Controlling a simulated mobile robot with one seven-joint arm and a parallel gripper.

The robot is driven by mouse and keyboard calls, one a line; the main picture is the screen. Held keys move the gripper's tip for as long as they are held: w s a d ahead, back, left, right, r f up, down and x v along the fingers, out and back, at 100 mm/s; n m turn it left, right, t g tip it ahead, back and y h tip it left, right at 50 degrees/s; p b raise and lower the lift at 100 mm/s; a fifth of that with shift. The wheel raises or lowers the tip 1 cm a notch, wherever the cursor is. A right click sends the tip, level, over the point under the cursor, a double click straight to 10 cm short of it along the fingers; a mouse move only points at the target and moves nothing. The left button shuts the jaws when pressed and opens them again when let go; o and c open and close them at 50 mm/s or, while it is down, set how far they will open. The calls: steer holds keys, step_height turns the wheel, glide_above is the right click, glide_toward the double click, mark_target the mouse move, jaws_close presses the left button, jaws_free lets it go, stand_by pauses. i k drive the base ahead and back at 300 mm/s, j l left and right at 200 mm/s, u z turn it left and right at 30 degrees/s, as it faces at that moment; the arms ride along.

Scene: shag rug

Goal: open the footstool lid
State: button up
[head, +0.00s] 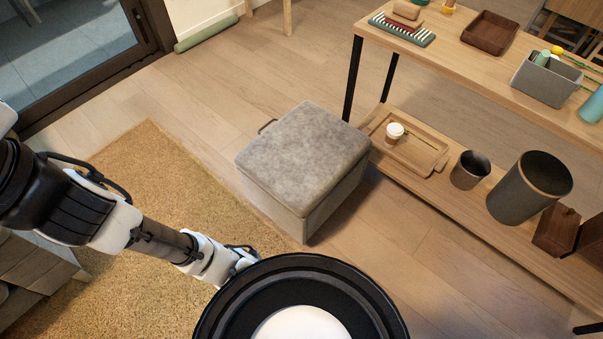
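The footstool (297,192) is a grey, box-shaped stool on the wooden floor, partly at the rug's right edge. Its padded lid (305,150) lies flat on top and looks shut. A small dark loop (267,126) sticks out at the lid's far left edge. My arm reaches in from the left over the rug, and its end is low, in front of the footstool and apart from it. The fingers of my gripper are hidden behind the round black top of my own body, so I cannot see whether they hold anything.
A tan shag rug (165,200) covers the floor at left. A grey sofa (35,265) is at lower left. Floor behind the footstool is clear.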

mark_target(298, 160)
steer(key=k+l+u, duration=0.1)
steer(key=k+l, duration=0.2)
steer(key=k, duration=0.8)
steer(key=i+j+z, duration=0.35)
steer(key=i+j, duration=2.2)
